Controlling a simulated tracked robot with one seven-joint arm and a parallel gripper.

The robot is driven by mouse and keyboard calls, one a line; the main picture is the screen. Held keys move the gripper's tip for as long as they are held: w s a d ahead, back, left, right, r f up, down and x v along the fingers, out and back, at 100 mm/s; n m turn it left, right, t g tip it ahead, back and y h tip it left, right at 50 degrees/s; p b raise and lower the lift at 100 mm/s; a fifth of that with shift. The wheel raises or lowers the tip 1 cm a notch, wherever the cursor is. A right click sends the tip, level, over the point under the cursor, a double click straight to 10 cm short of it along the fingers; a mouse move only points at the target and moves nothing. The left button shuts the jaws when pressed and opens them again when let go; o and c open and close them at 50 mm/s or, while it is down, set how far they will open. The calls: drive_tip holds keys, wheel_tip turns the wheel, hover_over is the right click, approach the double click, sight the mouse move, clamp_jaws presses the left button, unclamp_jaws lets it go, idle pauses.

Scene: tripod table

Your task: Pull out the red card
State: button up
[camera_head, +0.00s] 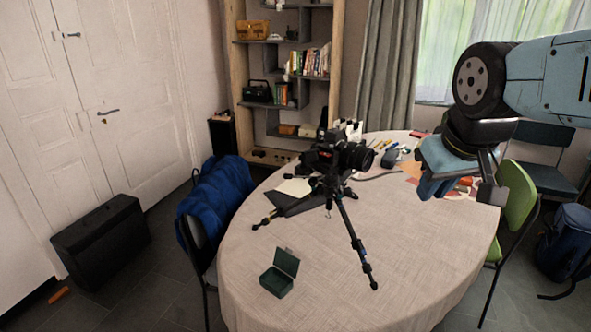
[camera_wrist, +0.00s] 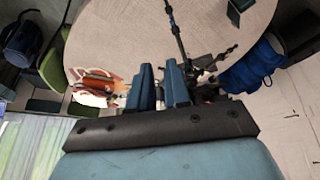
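I cannot make out a red card for certain in either view. A black camera (camera_head: 340,156) stands on a small black tripod (camera_head: 346,222) on the round table (camera_head: 400,250); the tripod also shows in the wrist view (camera_wrist: 178,30). An open dark green box (camera_head: 277,281) is at the table's near edge; part of it shows at the top of the wrist view (camera_wrist: 236,12). My gripper (camera_head: 432,192) is above the right side of the table, apart from the camera. In the wrist view its blue fingers (camera_wrist: 159,68) have a narrow gap with nothing between them.
Red-orange items (camera_head: 466,182) lie behind my gripper. Pens (camera_head: 383,144) and small items lie at the back of the table. A dark pad with paper (camera_head: 293,190) is left of the tripod. Chairs surround the table, one with a blue jacket (camera_head: 213,195). The front tabletop is mostly clear.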

drive_tip(key=w+f+n+g+h, duration=0.3)
drive_tip(key=w+f+n+h, duration=0.15)
drive_tip(key=n, duration=0.75)
drive_tip(key=n+t+h, duration=0.8)
drive_tip(key=n+t, duration=0.3)
drive_tip(key=n, duration=2.1)
approach(327, 153)
drive_tip(key=x, duration=0.6)
drive_tip(key=shift+f+y, duration=0.1)
drive_tip(key=shift+y, duration=0.15)
drive_tip(key=shift+c, duration=0.5)
